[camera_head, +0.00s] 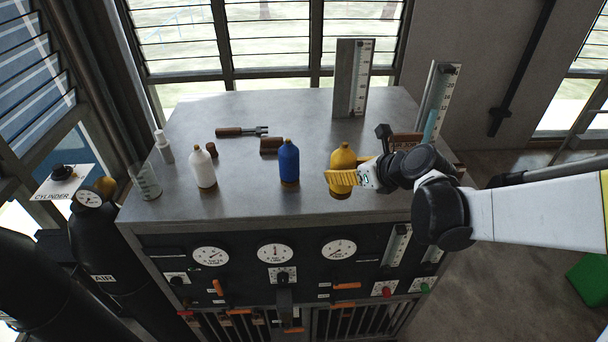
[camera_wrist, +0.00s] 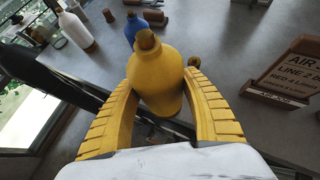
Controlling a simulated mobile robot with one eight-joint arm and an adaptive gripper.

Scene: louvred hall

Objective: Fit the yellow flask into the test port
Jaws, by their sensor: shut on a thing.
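The yellow flask (camera_head: 343,157) has a brown cap and is upright near the front right of the grey cabinet top. My gripper (camera_head: 341,177) is shut on its body, with yellow ribbed fingers. In the wrist view the flask (camera_wrist: 157,78) sits between the two fingers of my gripper (camera_wrist: 160,88), one on each side. A brown ring or base shows under the flask; I cannot tell whether the flask touches the top. I cannot make out the test port for certain in either view.
A blue bottle (camera_head: 289,161) and a white bottle (camera_head: 202,168) stand to the left, with a beaker (camera_head: 146,180) beyond. A brown sign (camera_wrist: 296,76) stands to the right. A tool (camera_head: 241,132) and brown block (camera_head: 271,145) lie behind. Gauges (camera_head: 338,250) line the cabinet front.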

